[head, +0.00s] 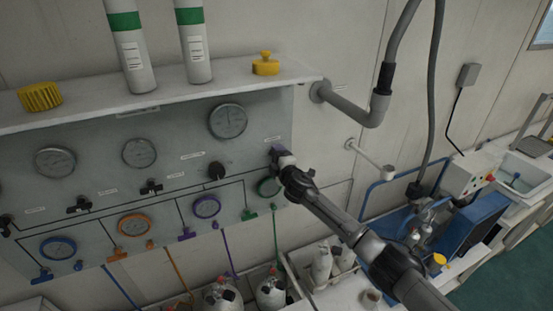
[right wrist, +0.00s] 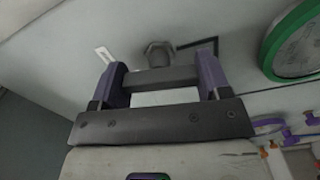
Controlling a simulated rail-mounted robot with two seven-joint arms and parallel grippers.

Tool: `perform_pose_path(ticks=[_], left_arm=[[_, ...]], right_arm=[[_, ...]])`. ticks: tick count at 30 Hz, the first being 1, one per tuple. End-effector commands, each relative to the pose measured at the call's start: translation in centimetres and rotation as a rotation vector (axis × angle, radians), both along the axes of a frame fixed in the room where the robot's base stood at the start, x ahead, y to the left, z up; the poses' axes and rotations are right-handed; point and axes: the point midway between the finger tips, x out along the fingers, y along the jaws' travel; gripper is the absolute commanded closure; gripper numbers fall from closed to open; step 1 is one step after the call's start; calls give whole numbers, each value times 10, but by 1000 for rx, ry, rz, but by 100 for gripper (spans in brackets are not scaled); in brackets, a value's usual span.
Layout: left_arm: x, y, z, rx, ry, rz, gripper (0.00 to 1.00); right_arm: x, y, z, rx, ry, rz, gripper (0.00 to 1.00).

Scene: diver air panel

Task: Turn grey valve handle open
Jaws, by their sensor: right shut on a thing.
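My right gripper (head: 277,153) is at the right end of the grey gauge panel (head: 185,120), with its arm coming in from the lower right. In the right wrist view its two purple-sided fingers (right wrist: 162,82) are shut on the grey valve handle (right wrist: 160,77), a flat grey bar spanning between them. A grey hexagonal stem end (right wrist: 160,54) shows just beyond the bar, against the panel. In the head view the gripper hides the handle. I cannot tell its exact turn angle. My left gripper is not in view.
A green-rimmed gauge (head: 268,187) is just below the gripper. A black valve knob (head: 216,170) is close on its left. A shelf (head: 210,88) juts out above, with a yellow cap (head: 265,64). A grey pipe (head: 352,110) and a white pipe stub (head: 372,160) stick out at the right.

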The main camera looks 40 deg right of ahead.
Motion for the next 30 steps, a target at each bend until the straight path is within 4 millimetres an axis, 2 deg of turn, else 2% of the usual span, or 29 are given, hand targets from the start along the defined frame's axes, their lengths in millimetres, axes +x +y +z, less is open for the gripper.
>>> perform_pose_path(ticks=[1,8,20,25,30], left_arm=[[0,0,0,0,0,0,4],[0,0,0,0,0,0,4],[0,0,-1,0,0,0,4],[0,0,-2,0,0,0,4],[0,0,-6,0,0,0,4]], right_arm=[[0,0,0,0,0,0,27],[0,0,0,1,0,0,5],[-6,1,-1,0,0,-1,4],[-24,6,-1,-1,0,1,4],[-52,13,-2,-1,0,2,4]])
